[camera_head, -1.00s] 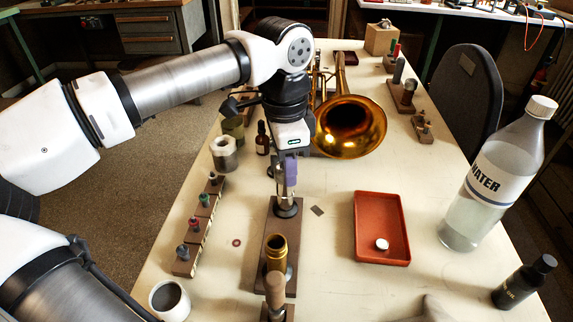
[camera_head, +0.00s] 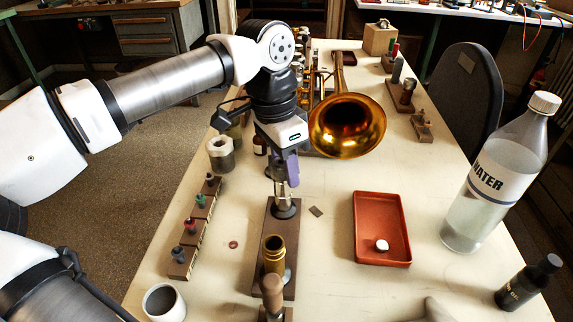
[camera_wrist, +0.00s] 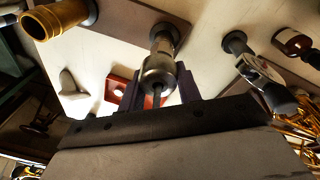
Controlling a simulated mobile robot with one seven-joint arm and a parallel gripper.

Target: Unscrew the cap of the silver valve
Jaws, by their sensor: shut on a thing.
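The silver valve (camera_head: 281,192) stands upright on a long wooden block (camera_head: 286,233) in the middle of the bench. My gripper (camera_head: 285,178) reaches down over it from above, its purple fingers at the valve's top. In the wrist view the silver valve (camera_wrist: 161,48) sits between my two fingers (camera_wrist: 159,90). The fingers are shut on its cap (camera_wrist: 157,70), the wide silver part with a thin stem. The fingers partly hide the cap in the head view. A brass cylinder (camera_head: 274,255) stands upright on the same block, nearer the camera.
A red tray (camera_head: 383,212) holding a small white piece (camera_head: 382,246) lies to the right. The brass horn (camera_head: 347,125) lies behind my gripper. A rack of small valves (camera_head: 194,226) is to the left. A water bottle (camera_head: 495,180) stands at the right. Bench between block and tray is mostly clear.

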